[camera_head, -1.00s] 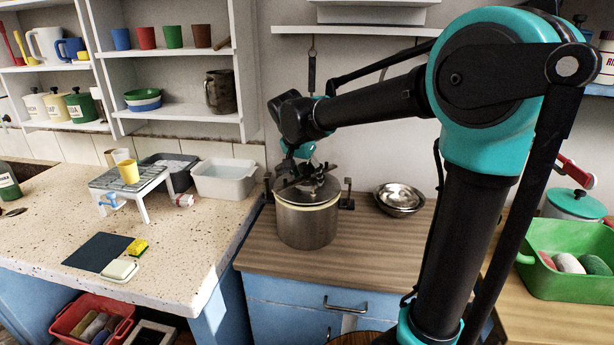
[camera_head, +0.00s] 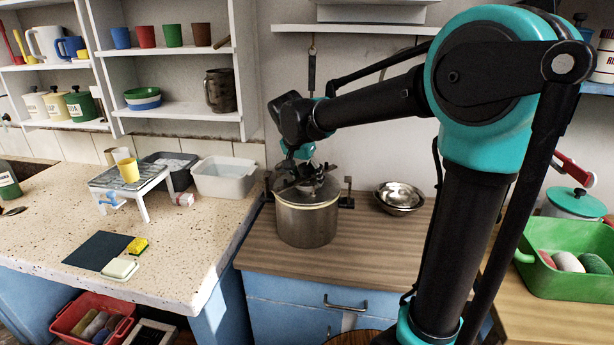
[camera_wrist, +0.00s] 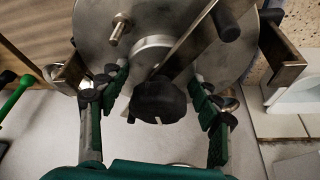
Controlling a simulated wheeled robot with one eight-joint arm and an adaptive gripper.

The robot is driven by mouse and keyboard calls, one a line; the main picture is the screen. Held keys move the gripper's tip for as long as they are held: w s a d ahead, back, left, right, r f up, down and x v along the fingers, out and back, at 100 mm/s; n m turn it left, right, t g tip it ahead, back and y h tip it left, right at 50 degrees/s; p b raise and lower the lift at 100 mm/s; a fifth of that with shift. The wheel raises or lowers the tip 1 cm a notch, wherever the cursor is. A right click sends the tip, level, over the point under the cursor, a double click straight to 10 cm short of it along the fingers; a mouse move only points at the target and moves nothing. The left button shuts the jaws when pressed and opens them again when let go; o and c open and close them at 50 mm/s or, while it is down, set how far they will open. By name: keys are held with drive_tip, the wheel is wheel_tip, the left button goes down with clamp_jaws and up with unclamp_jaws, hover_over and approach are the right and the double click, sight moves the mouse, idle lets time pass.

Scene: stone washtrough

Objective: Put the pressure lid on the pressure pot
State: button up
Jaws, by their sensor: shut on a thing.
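The pressure pot (camera_head: 306,224) is a steel cylinder standing on the wooden counter, with dark side handles. The pressure lid (camera_head: 326,191) lies across its mouth, looking about level; I cannot tell if it is fully seated or locked. In the wrist view the lid (camera_wrist: 228,62) is a grey disc with a metal valve post, a bar and a black knob (camera_wrist: 158,101). My gripper (camera_head: 308,181) is over the lid's middle, pointing down. In the wrist view its green-padded fingers (camera_wrist: 159,90) stand on both sides of the knob, shut on the lid. The pot's rim is partly hidden.
Steel bowls (camera_head: 400,197) stand right of the pot. A white basin (camera_head: 225,179) and a small rack (camera_head: 131,180) with cups stand on the speckled stone top at left. A green crate (camera_head: 562,282) is at far right. The counter before the pot is clear.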

sight(309, 164)
idle(0.4)
drive_tip(key=o, duration=1.9)
drive_tip(key=shift+c, duration=0.2)
drive_tip(key=shift+o, duration=0.5)
drive_tip(key=shift+o, duration=0.9)
drive_tip(key=shift+r, duration=3.45)
drive_tip(key=shift+s, duration=0.1)
